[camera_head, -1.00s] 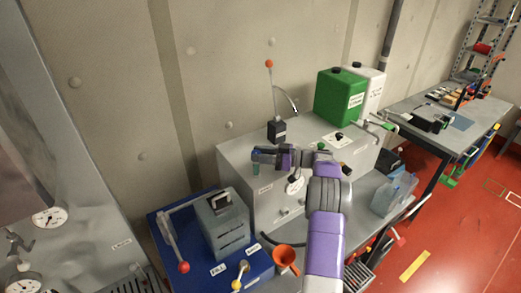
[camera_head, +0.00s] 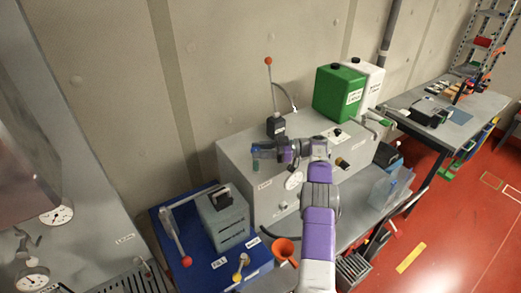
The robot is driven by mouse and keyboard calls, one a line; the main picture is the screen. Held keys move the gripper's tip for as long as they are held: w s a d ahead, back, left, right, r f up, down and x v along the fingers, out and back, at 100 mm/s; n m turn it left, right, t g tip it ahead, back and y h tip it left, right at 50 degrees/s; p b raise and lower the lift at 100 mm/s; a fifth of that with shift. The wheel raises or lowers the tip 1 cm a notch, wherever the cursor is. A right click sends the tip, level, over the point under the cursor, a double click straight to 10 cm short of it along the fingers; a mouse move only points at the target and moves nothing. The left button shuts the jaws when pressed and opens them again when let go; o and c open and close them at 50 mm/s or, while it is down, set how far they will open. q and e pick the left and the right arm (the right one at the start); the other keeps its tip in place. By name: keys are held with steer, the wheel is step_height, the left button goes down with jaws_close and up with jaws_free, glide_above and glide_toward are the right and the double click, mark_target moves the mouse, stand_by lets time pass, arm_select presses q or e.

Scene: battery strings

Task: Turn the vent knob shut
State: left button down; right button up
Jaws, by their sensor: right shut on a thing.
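My right gripper (camera_head: 262,152) reaches in from the bottom right and is over the left front part of the large grey box (camera_head: 235,152). It is shut on a small teal piece (camera_head: 256,166) that shows just under its fingertips. The piece is tiny here, and I cannot tell whether it is the vent knob. A black knob (camera_head: 337,132) sits on a white plate on the box top, apart from the gripper. A black and yellow knob (camera_head: 342,163) shows on the box right of my wrist. My left gripper is not in view.
A black-based lever (camera_head: 275,126) with a red ball stands on the box. Green (camera_head: 338,92) and white canisters stand behind. A blue unit (camera_head: 175,250) with a red-ended handle and an orange funnel (camera_head: 284,249) are in front. A gauge panel (camera_head: 90,215) is at left.

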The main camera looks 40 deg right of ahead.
stand_by(0.3)
steer(key=o, duration=1)
steer(key=shift+r, duration=0.15)
step_height(320, 180, up, 10)
steer(key=shift+f, duration=0.1)
